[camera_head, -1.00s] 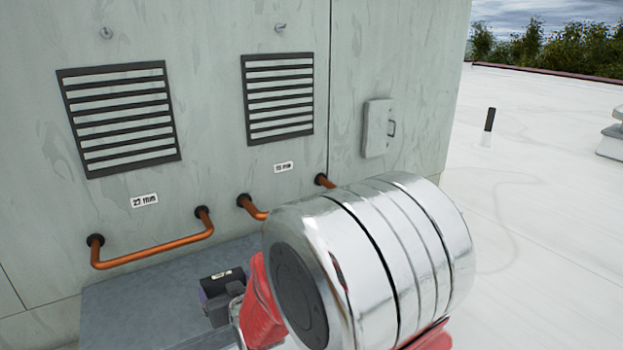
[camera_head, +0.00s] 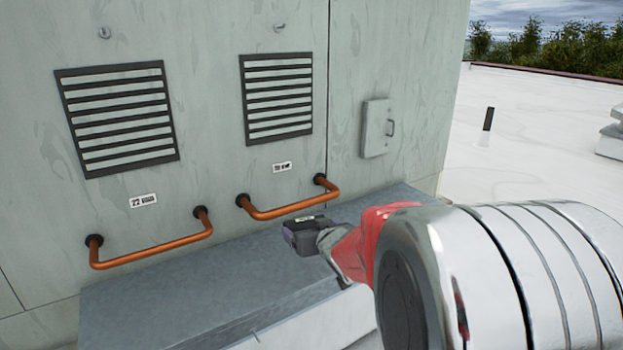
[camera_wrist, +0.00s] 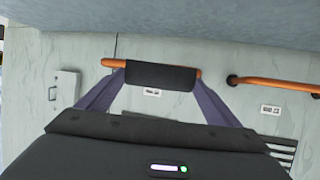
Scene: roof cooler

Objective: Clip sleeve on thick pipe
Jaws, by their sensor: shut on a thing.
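My gripper (camera_head: 310,237) is shut on a dark, tube-shaped sleeve (camera_wrist: 162,77), which lies crosswise between its two purple-grey fingers in the wrist view. Two copper pipes stand out from the grey wall. The left pipe (camera_head: 150,251) has a label reading 22 mm above it; the right pipe (camera_head: 290,208) has a label too blurred to read. In the wrist view the sleeve covers the middle of that pipe, and the 22 mm pipe (camera_wrist: 275,84) is off to the right. No contact with either pipe can be made out.
A grey ledge (camera_head: 200,295) runs along the wall below the pipes. Two louvred vents (camera_head: 118,118) and a small wall box (camera_head: 376,128) are above. My arm covers the lower right of the head view. The space before the left pipe is clear.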

